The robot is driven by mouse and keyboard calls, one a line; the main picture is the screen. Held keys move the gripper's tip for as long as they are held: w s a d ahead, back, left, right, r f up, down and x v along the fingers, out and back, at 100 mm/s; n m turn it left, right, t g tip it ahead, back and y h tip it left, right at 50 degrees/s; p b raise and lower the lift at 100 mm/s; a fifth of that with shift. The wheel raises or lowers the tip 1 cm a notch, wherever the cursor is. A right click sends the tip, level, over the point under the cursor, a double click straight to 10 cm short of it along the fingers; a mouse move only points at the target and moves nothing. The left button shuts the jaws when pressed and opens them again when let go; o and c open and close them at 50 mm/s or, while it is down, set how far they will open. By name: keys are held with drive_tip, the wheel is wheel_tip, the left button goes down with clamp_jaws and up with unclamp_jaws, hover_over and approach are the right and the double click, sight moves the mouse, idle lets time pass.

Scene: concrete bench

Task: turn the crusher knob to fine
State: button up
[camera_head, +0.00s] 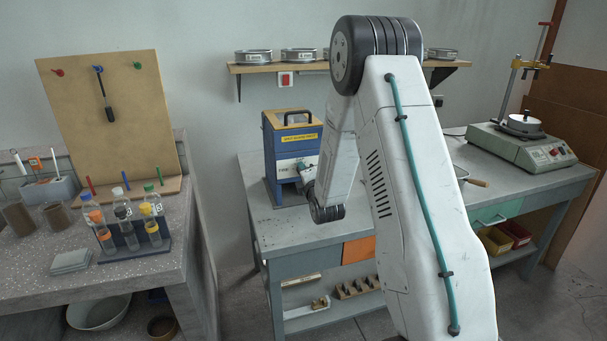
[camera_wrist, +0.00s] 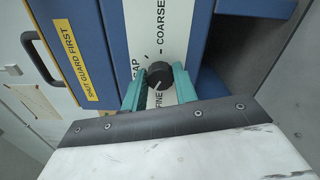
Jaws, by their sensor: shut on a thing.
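The crusher (camera_head: 275,150) is a blue box with a pale front panel, standing on the grey bench. Its black round knob (camera_wrist: 159,73) shows in the wrist view on the white panel strip, between the words COARSE above and FINE below. A small pale mark shows on the knob's lower side, toward FINE; its exact setting is too small to tell. My gripper (camera_wrist: 159,84) has a teal finger on each side of the knob and is shut on it. In the head view my gripper (camera_head: 308,170) is at the crusher's front, where my arm partly hides it.
A yellow SHUT GUARD FIRST label (camera_wrist: 76,58) and a dark handle (camera_wrist: 38,58) are left of the knob. A scale-like device (camera_head: 520,143) stands on the bench at right. A speckled bench (camera_head: 110,290) at left holds a bottle rack (camera_head: 135,247).

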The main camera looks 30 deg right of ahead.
drive_tip(key=n, duration=0.5)
drive_tip(key=shift+a+n, duration=0.1)
drive_tip(key=shift+n, duration=0.3)
idle(0.4)
drive_tip(key=o, duration=1)
drive_tip(key=shift+c, duration=0.2)
drive_tip(key=v, duration=0.7)
drive_tip(key=shift+s, duration=0.4)
drive_tip(key=shift+a+r, duration=0.1)
